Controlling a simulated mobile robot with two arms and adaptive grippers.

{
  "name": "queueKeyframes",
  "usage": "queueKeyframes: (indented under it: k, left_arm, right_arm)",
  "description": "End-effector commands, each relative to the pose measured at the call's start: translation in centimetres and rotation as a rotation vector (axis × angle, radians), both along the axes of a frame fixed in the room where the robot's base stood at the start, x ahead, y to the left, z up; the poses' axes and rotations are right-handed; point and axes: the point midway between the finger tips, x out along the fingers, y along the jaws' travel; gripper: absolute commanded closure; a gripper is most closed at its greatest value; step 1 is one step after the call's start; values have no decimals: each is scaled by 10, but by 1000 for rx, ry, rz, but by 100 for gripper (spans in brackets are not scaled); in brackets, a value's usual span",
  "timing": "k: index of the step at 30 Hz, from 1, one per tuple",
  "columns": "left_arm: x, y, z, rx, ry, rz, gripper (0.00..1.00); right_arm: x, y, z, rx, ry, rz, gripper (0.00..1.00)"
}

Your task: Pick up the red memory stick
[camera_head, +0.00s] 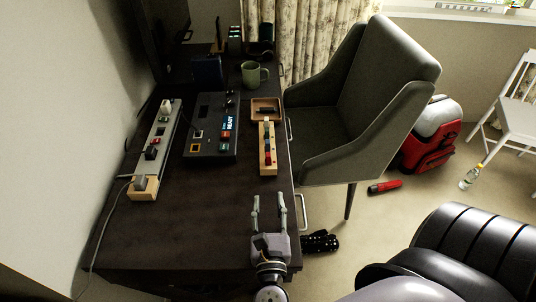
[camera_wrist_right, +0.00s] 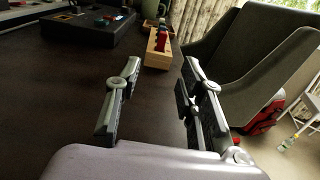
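A wooden holder (camera_head: 269,168) stands on the dark desk with a row of small sticks in it. A red stick (camera_head: 267,154), seemingly the memory stick, sits in it among darker ones. In the right wrist view the holder (camera_wrist_right: 157,60) is ahead, with the red piece (camera_wrist_right: 160,43) upright in it. My right gripper (camera_head: 268,198) is open and empty over the desk's near right part, short of the holder. Its two fingers (camera_wrist_right: 160,65) are spread apart in the wrist view. My left gripper is not in view.
A black console (camera_head: 211,135) with a lit display and a power strip (camera_head: 158,145) lie left of the holder. Behind it are a small wooden tray (camera_head: 257,108) and a green mug (camera_head: 252,75). A grey chair (camera_head: 340,110) stands close right. The near desk top is clear.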

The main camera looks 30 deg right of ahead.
Motion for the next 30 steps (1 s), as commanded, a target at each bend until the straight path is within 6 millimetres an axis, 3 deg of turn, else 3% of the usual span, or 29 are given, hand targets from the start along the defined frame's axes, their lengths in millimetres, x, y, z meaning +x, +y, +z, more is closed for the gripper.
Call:
queueKeyframes:
  k: [6,12,23,30]
  left_arm:
    - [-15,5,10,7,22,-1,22]
    - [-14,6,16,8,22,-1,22]
    - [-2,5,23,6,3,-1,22]
    - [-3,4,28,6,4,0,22]
  right_arm:
    - [41,-25,4,-3,-4,-1,64]
    - [76,-47,4,-3,-4,0,64]
    - [102,-65,2,-3,-1,0,64]
    - [130,-86,1,-2,-3,0,64]
